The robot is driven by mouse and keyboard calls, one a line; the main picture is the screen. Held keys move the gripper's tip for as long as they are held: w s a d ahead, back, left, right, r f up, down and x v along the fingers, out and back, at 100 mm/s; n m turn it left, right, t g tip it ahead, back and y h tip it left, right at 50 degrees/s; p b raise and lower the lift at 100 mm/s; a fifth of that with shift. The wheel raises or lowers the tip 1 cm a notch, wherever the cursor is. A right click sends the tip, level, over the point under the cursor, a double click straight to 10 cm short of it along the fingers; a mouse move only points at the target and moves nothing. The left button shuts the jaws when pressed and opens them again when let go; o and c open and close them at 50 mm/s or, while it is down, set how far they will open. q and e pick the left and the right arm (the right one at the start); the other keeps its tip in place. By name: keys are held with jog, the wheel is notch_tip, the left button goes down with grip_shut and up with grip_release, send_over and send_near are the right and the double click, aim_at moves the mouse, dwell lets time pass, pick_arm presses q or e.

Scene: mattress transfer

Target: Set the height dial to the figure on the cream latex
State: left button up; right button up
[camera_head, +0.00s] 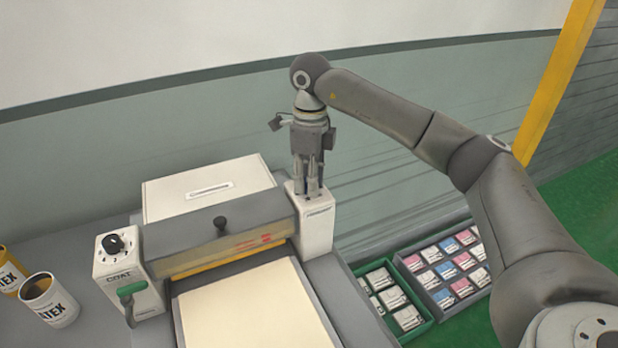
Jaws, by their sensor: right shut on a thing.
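My right gripper (308,182) points down onto the top of the white right end block (317,228) of a coating machine. It is shut on what seems to be the height dial there; the fingers hide it, and its setting cannot be read. A cream-white can (62,309) with dark lettering ending in "TEX" stands at the lower left, seemingly the cream latex. No figure on it is readable from here. My left gripper is not in view.
The left end block (130,269), marked "COAT", has a black knob (113,243) and green handle (131,289). A yellow can (9,270) stands beside the cream one. A pale sheet (245,312) lies on the bed. Crates of small packets (449,268) lie right.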

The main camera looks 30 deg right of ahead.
jog(key=o, duration=1.1)
jog(key=shift+c, duration=0.2)
notch_tip(320, 180, up, 12)
jog(key=shift+w+d, duration=0.2)
jog(key=shift+f, duration=0.1)
